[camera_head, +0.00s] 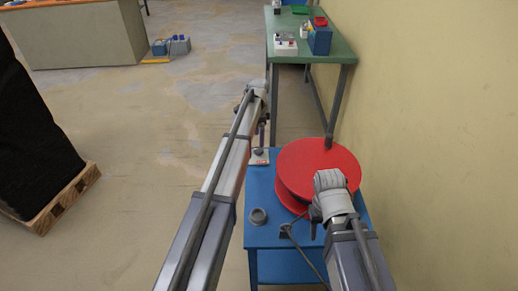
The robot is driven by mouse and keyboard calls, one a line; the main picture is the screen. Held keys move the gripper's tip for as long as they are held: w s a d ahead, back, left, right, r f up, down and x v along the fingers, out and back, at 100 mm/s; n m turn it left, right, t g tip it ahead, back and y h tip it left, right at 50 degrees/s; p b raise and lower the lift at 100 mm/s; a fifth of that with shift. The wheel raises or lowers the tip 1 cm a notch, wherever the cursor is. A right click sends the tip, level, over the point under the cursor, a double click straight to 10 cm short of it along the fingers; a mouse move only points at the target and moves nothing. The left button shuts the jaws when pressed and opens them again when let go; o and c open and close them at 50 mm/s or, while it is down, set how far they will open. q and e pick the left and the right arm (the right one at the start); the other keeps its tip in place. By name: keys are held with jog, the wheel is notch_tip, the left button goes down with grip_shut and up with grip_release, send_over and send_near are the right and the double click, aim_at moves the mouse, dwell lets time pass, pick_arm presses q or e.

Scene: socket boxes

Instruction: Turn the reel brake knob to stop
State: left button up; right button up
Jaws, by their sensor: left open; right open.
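A large red reel (305,160) sits on a blue table (263,185). A small white block with a dark knob-like top (259,157) stands at the table's far left edge, left of the reel. I cannot tell its setting. My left gripper (262,141) points down just above this block, open; whether it touches the knob is too small to tell. My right gripper (314,229) is open and points down near the reel's front edge. My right wrist hides part of the reel.
A green bench (338,47) with a blue box (319,40) and devices stands behind, by the yellow wall (430,110). A black load on a pallet (62,200) is at left. Open floor lies between.

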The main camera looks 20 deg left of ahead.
aim_at(259, 149)
pick_arm(q)
notch_tip(259, 149, down, 7)
jog(key=b, duration=0.6)
jog(key=shift+r, duration=0.2)
jog(key=shift+c, duration=0.4)
grip_shut()
